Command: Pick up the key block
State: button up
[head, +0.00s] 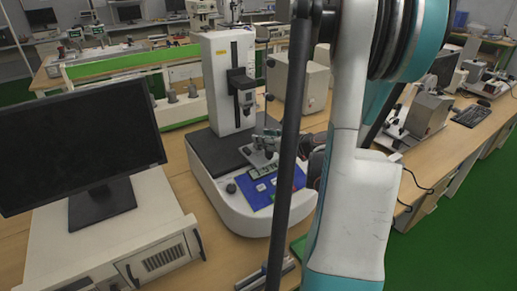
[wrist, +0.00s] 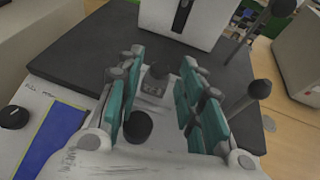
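My gripper (wrist: 160,72) shows in the wrist view with its two teal-padded fingers spread apart over the dark base plate of a white testing machine. A small grey block (wrist: 154,84) with a dark top lies between the fingers, apart from both; it may be the key block, but I cannot tell for sure. A round black knob (wrist: 138,127) shows nearer the palm, also between the fingers. The block cannot be made out there.
The white testing machine (head: 222,85) has an upright column and a blue front panel (head: 262,190). A monitor (head: 80,140) stands on a white case at left. Black-knobbed levers (wrist: 258,90) rise right of my gripper. A beige box (head: 300,82) stands behind.

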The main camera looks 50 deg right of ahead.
jog(key=b+x, duration=0.1)
jog(key=x, duration=0.3)
jog(key=shift+f, duration=0.1)
jog(key=shift+s, duration=0.1)
jog(key=shift+c, duration=0.6)
grip_shut()
notch_tip(320, 180, up, 20)
jog(key=p, duration=0.7)
